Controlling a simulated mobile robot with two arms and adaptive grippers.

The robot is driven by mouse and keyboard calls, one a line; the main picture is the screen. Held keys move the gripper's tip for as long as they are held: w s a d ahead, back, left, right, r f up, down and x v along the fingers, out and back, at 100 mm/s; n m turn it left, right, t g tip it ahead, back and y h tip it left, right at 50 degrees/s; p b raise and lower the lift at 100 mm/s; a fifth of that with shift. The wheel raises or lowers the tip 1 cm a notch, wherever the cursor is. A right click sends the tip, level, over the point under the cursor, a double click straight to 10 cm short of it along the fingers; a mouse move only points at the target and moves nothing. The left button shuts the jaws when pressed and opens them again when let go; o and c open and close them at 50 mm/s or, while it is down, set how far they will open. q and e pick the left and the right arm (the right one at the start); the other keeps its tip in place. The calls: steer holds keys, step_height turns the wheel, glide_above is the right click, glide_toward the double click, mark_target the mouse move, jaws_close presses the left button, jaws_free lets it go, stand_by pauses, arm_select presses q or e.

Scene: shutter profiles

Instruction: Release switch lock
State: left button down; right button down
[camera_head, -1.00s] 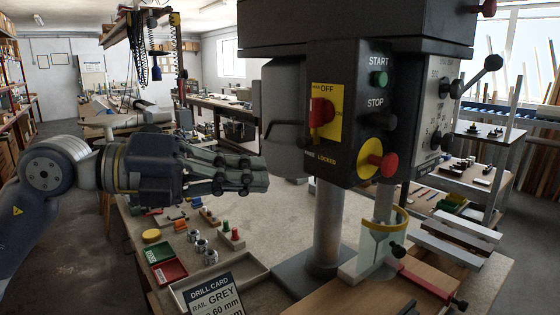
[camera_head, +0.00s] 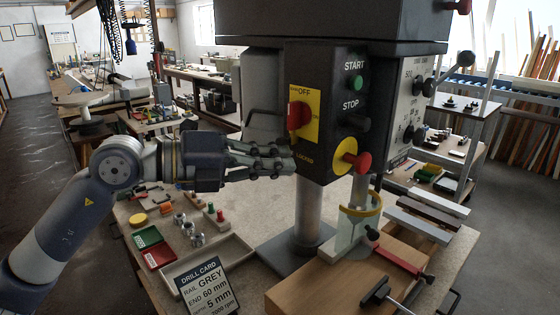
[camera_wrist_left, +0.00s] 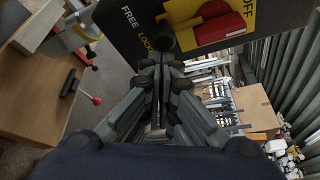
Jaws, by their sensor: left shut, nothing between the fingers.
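The drill press control box (camera_head: 320,170) has a yellow plate (camera_head: 314,113) marked OFF with a red switch handle (camera_head: 298,115); the handle also shows in the left wrist view (camera_wrist_left: 222,20). A FREE/LOCKED label is below the plate, partly hidden by my fingers in the head view. In the left wrist view a dark round knob (camera_wrist_left: 162,38) sits beside this label, just beyond my fingertips. My left gripper (camera_head: 285,160) is shut and empty at the panel's lower left; it also shows in the left wrist view (camera_wrist_left: 160,75). Whether it touches the knob I cannot tell. My right gripper is not in view.
The column (camera_head: 307,205) stands below. A drill card (camera_head: 206,287), trays and small parts lie on the bench.

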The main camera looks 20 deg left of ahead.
arm_select(q)
steer(key=shift+w+d, duration=0.1)
steer(key=shift+d, duration=0.05)
steer(key=w+a, duration=0.1)
steer(key=a, duration=0.1)
steer(key=shift+w+a+b, duration=0.3)
steer(key=shift+w+a, duration=0.05)
steer(key=shift+a, duration=0.05)
